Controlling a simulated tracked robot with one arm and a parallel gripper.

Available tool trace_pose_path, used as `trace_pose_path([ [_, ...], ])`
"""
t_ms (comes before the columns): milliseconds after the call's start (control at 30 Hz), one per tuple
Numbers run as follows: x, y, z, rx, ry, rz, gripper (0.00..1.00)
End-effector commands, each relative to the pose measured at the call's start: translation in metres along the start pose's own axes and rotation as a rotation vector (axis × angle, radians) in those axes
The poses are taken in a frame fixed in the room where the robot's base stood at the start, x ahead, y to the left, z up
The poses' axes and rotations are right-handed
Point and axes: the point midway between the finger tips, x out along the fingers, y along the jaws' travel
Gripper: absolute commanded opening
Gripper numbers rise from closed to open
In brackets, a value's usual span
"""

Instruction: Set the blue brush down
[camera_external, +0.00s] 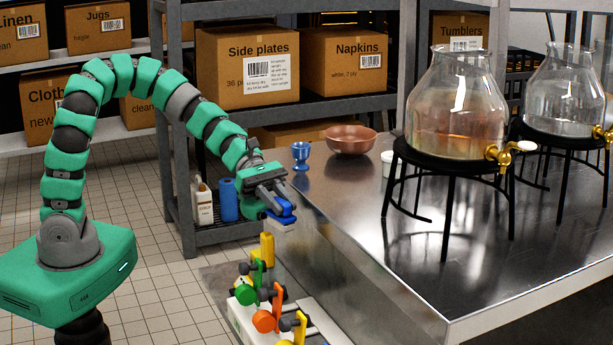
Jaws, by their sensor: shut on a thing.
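My gripper (278,201) is at the end of the green and black arm, beside the left edge of the steel table (345,215). It is shut on a blue object, which I take to be the blue brush (285,217). The brush is held in the air, and the jaws hide part of it. I cannot tell from this view how far it is from the table edge.
Below my gripper, a pale base (322,322) bears several yellow, green and orange pieces. A blue cup (301,156), a copper bowl (351,139) and two glass dispensers on black stands occupy the table. Its front middle is clear. Loaded shelves stand behind.

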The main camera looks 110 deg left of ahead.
Motion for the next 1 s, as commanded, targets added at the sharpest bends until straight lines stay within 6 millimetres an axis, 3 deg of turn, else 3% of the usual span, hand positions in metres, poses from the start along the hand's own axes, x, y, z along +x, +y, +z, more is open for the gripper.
trace_pose_path([
  [367,0.054,-0.019,0.052,-0.026,-0.002,0.071,0.0],
  [700,0.102,-0.054,0.11,-0.06,-0.002,0.156,0.0],
  [1000,0.127,-0.084,0.146,-0.085,-0.001,0.213,0.0],
])
